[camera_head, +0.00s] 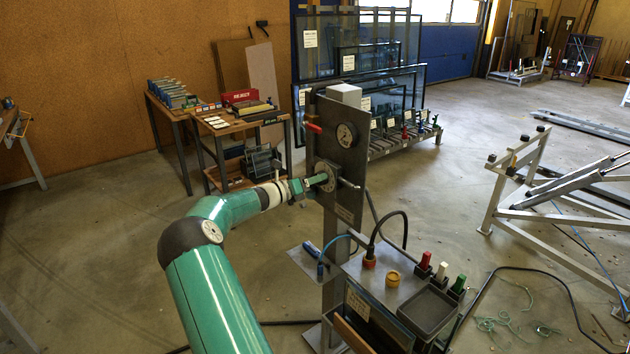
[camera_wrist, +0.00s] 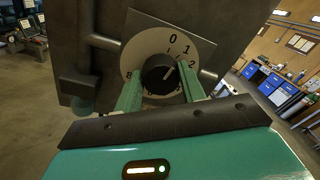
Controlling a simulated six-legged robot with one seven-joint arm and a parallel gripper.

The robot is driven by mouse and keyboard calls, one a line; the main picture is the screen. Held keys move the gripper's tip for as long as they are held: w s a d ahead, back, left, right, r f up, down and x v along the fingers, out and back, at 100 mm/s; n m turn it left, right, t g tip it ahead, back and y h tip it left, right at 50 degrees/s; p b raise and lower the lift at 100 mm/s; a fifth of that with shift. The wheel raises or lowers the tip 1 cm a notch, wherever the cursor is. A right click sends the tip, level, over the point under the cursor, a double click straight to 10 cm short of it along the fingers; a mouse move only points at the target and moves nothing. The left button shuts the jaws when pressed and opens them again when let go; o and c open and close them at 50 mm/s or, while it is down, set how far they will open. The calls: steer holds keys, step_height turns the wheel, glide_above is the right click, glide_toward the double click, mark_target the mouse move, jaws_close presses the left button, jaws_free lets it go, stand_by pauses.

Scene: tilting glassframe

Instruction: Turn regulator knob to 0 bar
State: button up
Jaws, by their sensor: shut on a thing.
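The regulator knob (camera_wrist: 159,74) is black and round, in the middle of a pale dial plate (camera_wrist: 150,47) marked 0, 1, 2 and 8. A light line on the knob points up and right, roughly toward the 1 and clockwise of the 0. The two green fingers of my gripper (camera_wrist: 160,80) are shut on the knob, one at each side. In the head view my gripper (camera_head: 322,179) reaches the dial (camera_head: 326,168) on the upright dark panel (camera_head: 345,190); the knob itself is hidden there. A round gauge (camera_head: 346,135) sits above it; its reading is too small to tell.
A red lever (camera_head: 313,128) sticks out at the panel's upper left. Metal rods stick out on both sides of the dial. A metal frame (camera_head: 520,190) stands further right.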

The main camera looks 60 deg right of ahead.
steer(key=shift+n, duration=1.1)
steer(key=o, duration=1)
steer(key=shift+a, duration=0.1)
steer(key=v, duration=1.3)
steer(key=shift+w+a+f, duration=0.15)
steer(key=shift+a, duration=0.2)
